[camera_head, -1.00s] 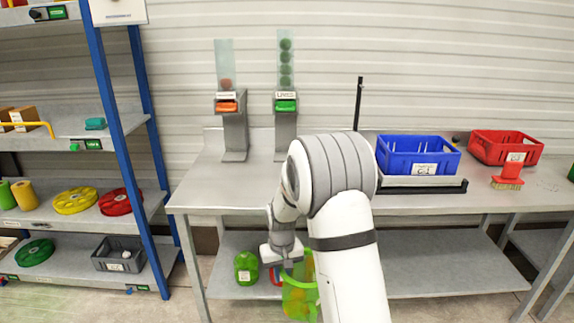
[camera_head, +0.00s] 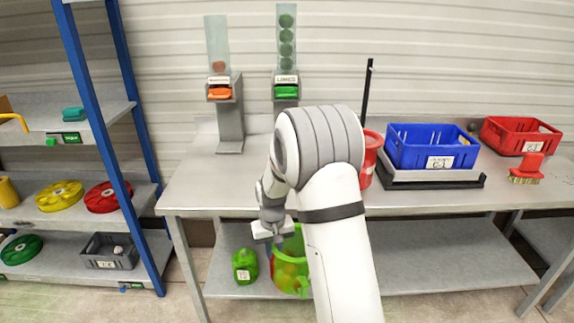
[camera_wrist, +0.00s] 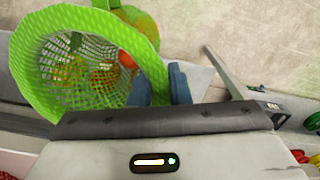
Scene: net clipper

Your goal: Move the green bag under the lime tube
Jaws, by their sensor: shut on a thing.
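The green bag (camera_head: 289,272) is an open mesh bag with a bright green rim. In the wrist view the green bag (camera_wrist: 90,70) shows its open mouth, with orange, green and red patches inside or behind the mesh. My gripper (camera_head: 277,240) is shut on its rim; the blue-grey fingers (camera_wrist: 163,85) show at the rim's right side. The bag hangs below tabletop height, in front of the lower shelf. The lime tube (camera_head: 286,38) is clear, holds several green limes and stands above a dispenser (camera_head: 286,91) with a green lever. My arm hides the dispenser's lower part.
A second dispenser (camera_head: 219,92) with an orange lever stands left of the lime one. The table (camera_head: 200,190) carries a red container (camera_head: 371,158), a blue crate (camera_head: 430,147) and a red crate (camera_head: 520,136).

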